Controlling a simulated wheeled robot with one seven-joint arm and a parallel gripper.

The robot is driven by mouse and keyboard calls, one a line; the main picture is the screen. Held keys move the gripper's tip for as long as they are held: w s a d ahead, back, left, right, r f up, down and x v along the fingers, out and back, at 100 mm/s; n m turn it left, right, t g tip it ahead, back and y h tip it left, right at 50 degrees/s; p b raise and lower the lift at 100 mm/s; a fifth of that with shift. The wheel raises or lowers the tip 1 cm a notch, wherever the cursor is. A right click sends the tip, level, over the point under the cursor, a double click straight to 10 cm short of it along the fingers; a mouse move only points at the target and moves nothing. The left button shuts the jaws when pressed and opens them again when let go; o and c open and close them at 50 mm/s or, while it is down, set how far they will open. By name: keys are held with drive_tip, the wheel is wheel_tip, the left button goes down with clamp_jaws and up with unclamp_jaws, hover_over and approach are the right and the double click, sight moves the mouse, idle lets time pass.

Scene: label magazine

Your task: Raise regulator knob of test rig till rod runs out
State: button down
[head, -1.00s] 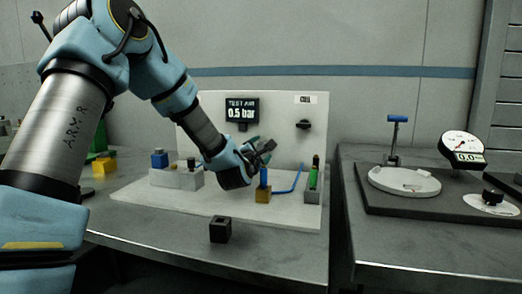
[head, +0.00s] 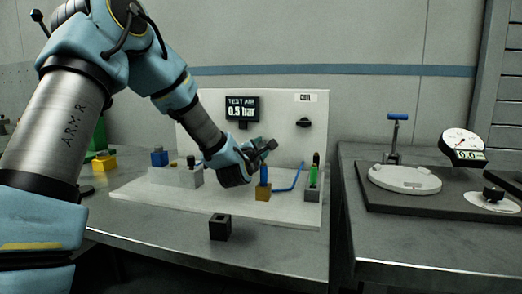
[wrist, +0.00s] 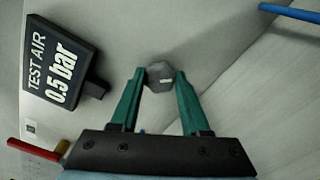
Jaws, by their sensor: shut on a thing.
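The test rig is a white board with an upright back panel (head: 290,125). Its display (head: 242,108) reads TEST AIR 0.5 bar, also in the wrist view (wrist: 62,62). My gripper (head: 266,147) is at the panel, right of and below the display. In the wrist view my gripper's green fingers (wrist: 160,80) are shut on the grey faceted regulator knob (wrist: 159,70), which has a small white mark. In the head view the gripper hides the knob. A green cylinder (head: 313,178) with a dark top stands upright on a grey block at the board's right; I see no long rod out of it.
A blue upright part on a yellow block (head: 263,195) stands just below my gripper, with a blue tube (head: 297,178) beside it. A black cube (head: 220,228) lies in front. A gauge bench (head: 375,235) stands right.

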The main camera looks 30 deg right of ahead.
drive_tip(key=shift+m+b, duration=0.6)
drive_tip(key=shift+m, duration=0.6)
drive_tip(key=shift+c, duration=1.9)
unclamp_jaws()
drive_tip(key=b+v, duration=0.1)
drive_tip(key=v, duration=0.9)
drive_tip(key=shift+s+a, duration=0.3)
